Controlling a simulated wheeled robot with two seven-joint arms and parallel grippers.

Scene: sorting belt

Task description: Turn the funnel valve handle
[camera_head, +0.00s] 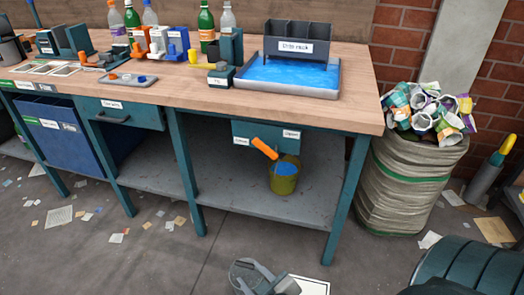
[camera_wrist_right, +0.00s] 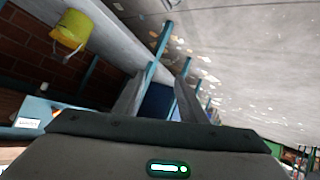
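The orange valve handle (camera_head: 264,148) sticks out at a slant from a teal box (camera_head: 250,133) under the workbench, between two small white labels. A yellow bucket (camera_head: 284,184) with something blue at its top stands below it on the lower shelf. It also shows in the right wrist view (camera_wrist_right: 70,31). My right gripper appears at the bottom of the head view (camera_head: 252,276), apart from the handle. In the right wrist view my right gripper (camera_wrist_right: 158,92) has its fingers apart with nothing between them. The handle cannot be made out there. My left gripper is not in view.
The workbench (camera_head: 350,105) carries a grey tray of blue material (camera_head: 290,73), bottles and small devices. A bin of crumpled packaging (camera_head: 405,180) stands right of it. The bench leg (camera_head: 347,190) is right of the handle. Floor in front is open, with paper scraps.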

